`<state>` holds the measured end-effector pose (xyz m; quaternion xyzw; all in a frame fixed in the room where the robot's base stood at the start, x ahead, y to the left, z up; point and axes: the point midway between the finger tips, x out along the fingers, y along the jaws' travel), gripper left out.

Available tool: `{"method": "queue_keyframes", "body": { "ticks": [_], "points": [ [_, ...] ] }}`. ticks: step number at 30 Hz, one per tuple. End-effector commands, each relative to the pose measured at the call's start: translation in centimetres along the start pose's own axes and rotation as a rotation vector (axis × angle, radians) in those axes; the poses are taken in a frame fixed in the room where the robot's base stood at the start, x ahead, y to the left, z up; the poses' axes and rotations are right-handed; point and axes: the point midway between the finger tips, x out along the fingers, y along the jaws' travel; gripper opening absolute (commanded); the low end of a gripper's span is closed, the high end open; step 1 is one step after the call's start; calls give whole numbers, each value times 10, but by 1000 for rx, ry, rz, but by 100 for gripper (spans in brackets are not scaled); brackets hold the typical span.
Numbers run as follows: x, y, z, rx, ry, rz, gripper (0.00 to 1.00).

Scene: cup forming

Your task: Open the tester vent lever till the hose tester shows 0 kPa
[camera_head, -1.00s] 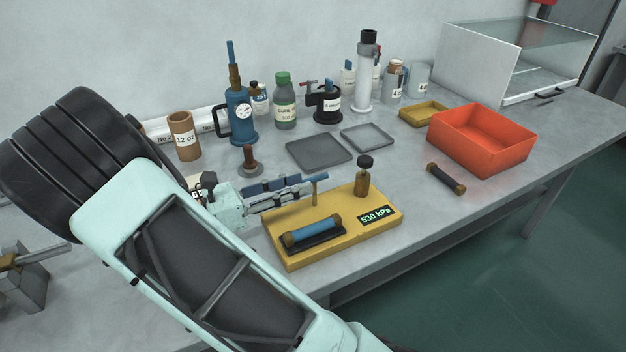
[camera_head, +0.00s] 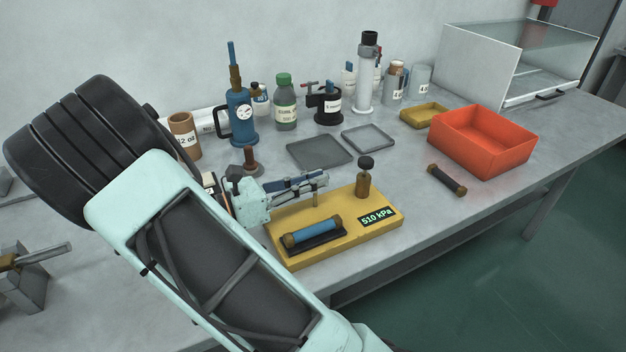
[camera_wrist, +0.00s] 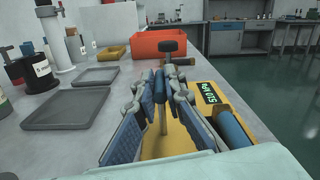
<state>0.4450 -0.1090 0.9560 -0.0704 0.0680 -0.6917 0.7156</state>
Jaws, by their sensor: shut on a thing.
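The yellow hose tester (camera_head: 345,232) stands on the bench, and its display (camera_head: 377,217) reads 510 kPa. A blue hose with brass ends (camera_head: 312,232) lies in its dark cradle; it also shows in the wrist view (camera_wrist: 232,126). The vent lever is an upright post with a crossbar, mostly hidden by my fingers in the head view. In the wrist view the lever's post (camera_wrist: 162,118) stands between my fingers. My gripper (camera_head: 322,178) is shut on the lever at the tester's back edge; its fingers show on both sides of the lever in the wrist view (camera_wrist: 160,78).
A brass post with a black knob (camera_head: 365,175) rises from the tester just right of my gripper. A dark hose piece (camera_head: 446,180) and an orange bin (camera_head: 480,155) are farther right. Flat trays (camera_head: 318,152), bottles and a blue pump (camera_head: 241,120) stand behind.

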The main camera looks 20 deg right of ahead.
Motion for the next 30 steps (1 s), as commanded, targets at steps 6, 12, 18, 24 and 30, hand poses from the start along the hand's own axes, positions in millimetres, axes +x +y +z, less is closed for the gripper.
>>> {"method": "queue_keyframes", "body": {
  "ticks": [6, 12, 18, 24, 30],
  "points": [
    [0, 0, 0, 0, 0, 1, 0],
    [0, -1, 0, 15, 0, 1, 0],
    [-1, -7, -1, 92, 1, 2, 0],
    [-1, -18, -5, 233, 2, 1, 0],
    [0, -28, -12, 391, 2, 0, 0]
  ]
}}
